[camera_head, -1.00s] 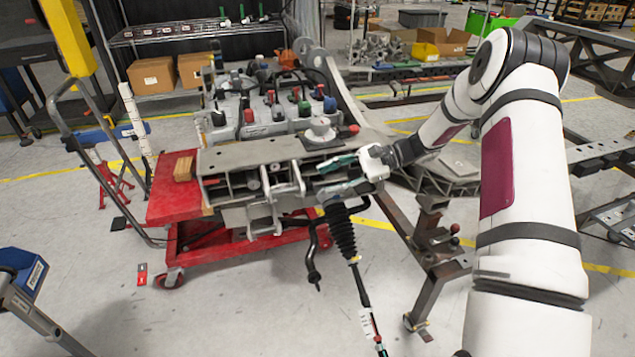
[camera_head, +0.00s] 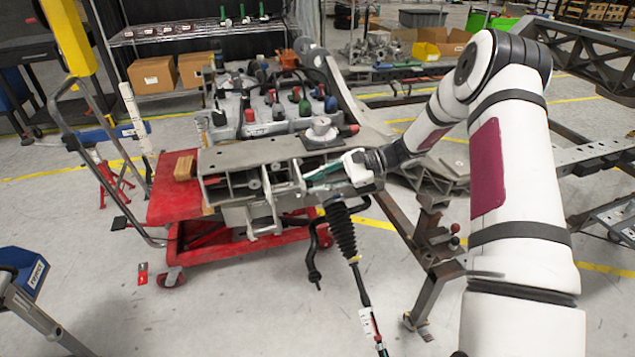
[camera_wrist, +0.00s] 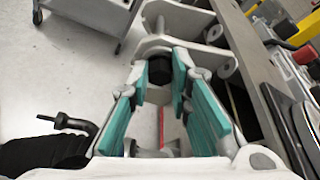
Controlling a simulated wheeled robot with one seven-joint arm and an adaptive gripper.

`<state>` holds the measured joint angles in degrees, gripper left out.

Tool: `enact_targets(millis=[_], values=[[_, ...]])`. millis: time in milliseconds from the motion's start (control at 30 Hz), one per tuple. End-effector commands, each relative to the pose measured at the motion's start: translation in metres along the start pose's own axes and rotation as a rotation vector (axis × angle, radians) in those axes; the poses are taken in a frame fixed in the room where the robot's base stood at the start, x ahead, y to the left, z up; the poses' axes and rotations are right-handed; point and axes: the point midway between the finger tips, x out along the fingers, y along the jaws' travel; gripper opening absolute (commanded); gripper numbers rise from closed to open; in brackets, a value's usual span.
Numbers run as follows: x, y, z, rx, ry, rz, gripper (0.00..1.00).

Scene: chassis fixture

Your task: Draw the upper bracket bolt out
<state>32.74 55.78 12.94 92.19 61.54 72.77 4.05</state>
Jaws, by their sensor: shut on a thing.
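The bracket (camera_head: 265,195) is a grey metal assembly on the front of the fixture; it also shows at the top of the wrist view (camera_wrist: 190,25). A black cylindrical bolt head (camera_wrist: 160,69) sits at the bracket, between the tips of my teal-padded fingers. My gripper (camera_head: 318,173) reaches in from the right at the bracket's right end, shut on the bolt with a finger on each side. The bolt's shank is hidden, and in the head view the fingers and bracket hide the bolt.
A black ribbed boot with a rod (camera_head: 342,232) hangs below my gripper, and a dark bent bar (camera_head: 314,255) hangs beside it. A red lift cart (camera_head: 180,205) stands under the fixture. A round grey mount (camera_head: 320,130) sits just above my gripper. The floor in front is open.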

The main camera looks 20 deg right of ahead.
Motion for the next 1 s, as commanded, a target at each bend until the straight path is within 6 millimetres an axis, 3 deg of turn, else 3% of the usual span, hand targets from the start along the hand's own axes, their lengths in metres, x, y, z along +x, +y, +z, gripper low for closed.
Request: enact_targets(millis=[167,433,833,867,900,933,1000], values=[[-0.016,-0.001,-0.009,-0.002,0.002,-0.003,0.00],[-0.069,-0.001,-0.031,-0.001,0.001,-0.003,0.00],[-0.081,0.000,-0.033,0.000,0.003,-0.001,0.00],[-0.081,0.000,-0.033,0.000,0.003,-0.002,0.23],[-0.081,0.000,-0.033,0.000,0.004,-0.002,0.32],[-0.081,0.000,-0.033,0.000,0.004,-0.002,0.39],[-0.080,0.000,-0.033,0.000,0.003,-0.001,0.39]])
